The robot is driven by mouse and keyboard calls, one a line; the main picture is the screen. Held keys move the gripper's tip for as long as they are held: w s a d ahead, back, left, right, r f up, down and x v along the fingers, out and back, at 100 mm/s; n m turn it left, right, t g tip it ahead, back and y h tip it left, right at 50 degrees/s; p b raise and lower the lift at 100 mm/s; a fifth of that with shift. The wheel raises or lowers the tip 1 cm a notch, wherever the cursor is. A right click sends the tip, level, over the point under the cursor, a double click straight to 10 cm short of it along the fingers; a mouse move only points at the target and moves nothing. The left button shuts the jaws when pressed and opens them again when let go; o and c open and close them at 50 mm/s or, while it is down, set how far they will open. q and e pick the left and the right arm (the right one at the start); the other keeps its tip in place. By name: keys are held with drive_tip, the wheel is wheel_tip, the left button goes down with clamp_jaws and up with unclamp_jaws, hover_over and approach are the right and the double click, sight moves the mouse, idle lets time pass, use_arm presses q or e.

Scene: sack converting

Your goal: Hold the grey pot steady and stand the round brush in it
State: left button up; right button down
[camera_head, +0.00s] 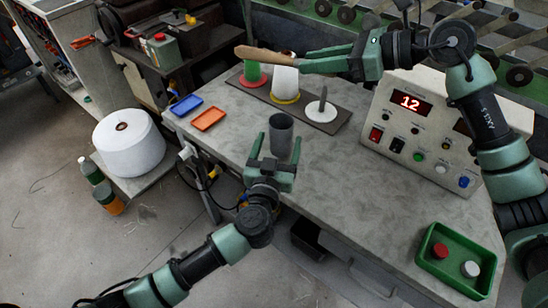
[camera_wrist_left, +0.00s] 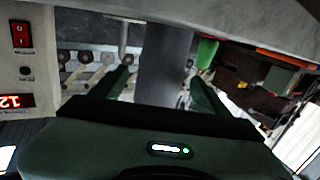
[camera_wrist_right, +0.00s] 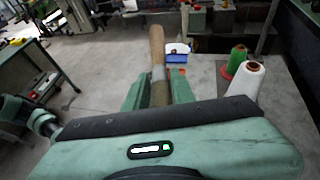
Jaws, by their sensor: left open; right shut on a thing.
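The grey pot (camera_head: 281,136) stands upright near the table's front edge. My left gripper (camera_head: 275,151) is open, its fingers reaching to either side of the pot's lower part; in the left wrist view the pot (camera_wrist_left: 165,72) lies between the open fingers, with a gap visible on both sides. My right gripper (camera_head: 303,61) is shut on the round brush (camera_head: 262,53), high over the back of the table. The brush lies nearly level, its wooden handle pointing left. In the right wrist view the brush (camera_wrist_right: 157,50) runs between the fingers; its lower end is partly hidden.
A white cone (camera_head: 284,84), a green spool (camera_head: 252,72) and a spindle disc (camera_head: 321,111) sit on a dark strip behind the pot. Blue (camera_head: 186,105) and orange (camera_head: 208,119) trays lie left. A control box (camera_head: 420,130) and green tray (camera_head: 428,270) stand right.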

sight(279, 142)
use_arm(q)
drive_tip(key=shift+w+d, duration=0.15)
drive_tip(key=shift+w, duration=0.8)
drive_tip(key=shift+w+d, duration=0.15)
drive_tip(key=shift+w, duration=0.75)
drive_tip(key=c, duration=1.5)
drive_tip(key=shift+o, duration=0.2)
use_arm(e)
wheel_tip(279, 142, down, 13)
drive_tip(key=c, duration=1.1)
unclamp_jaws()
drive_tip(key=v, duration=1.2)
